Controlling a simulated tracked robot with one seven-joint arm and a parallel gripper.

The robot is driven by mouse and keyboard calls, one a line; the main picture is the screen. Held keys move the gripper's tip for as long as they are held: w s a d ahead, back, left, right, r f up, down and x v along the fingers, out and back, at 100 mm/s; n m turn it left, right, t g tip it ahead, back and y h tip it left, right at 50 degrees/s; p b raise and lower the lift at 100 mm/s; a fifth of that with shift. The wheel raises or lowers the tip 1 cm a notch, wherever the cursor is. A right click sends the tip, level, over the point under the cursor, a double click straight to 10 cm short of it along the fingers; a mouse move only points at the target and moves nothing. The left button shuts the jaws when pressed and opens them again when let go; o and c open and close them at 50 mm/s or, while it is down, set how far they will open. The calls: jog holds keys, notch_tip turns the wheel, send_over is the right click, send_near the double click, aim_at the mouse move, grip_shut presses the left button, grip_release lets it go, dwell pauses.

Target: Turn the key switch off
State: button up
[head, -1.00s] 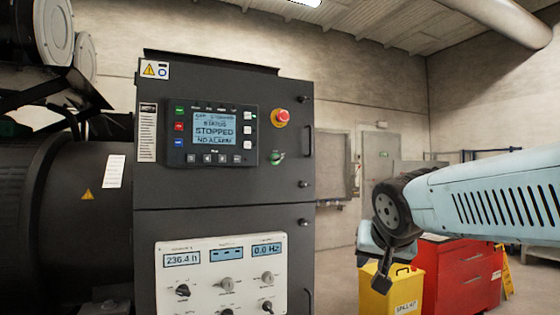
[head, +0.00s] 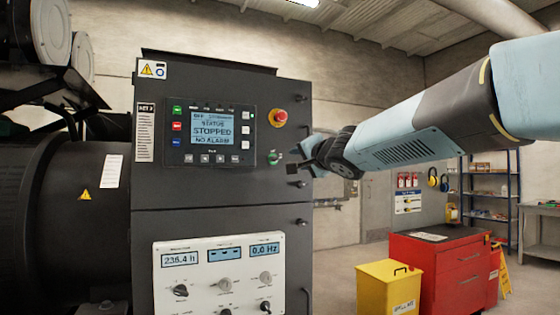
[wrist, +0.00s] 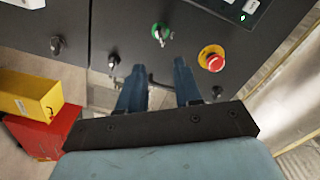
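The key switch (head: 274,157) is a small switch with a green surround on the dark control cabinet, below the red emergency stop button. It also shows in the wrist view (wrist: 161,33), where a silvery key or knob sticks out of it. Its exact turn is too small to read. My gripper (head: 300,166) is just right of the switch in the head view. In the wrist view my gripper (wrist: 158,75) is open and empty, its two fingers apart, with the key switch beyond the fingertips and not touched.
The emergency stop (head: 277,118) sits close above the switch and shows in the wrist view (wrist: 211,57). The controller screen (head: 211,133) reads STOPPED and NO ALARM. Cabinet latches (head: 303,171) are near my gripper. A yellow bin (head: 388,288) and red cabinet (head: 440,270) stand at right.

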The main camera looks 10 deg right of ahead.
aim_at(278, 159)
jog(key=x, duration=1.3)
jog(key=shift+w+f, duration=0.1)
jog(key=shift+w, duration=0.15)
grip_shut()
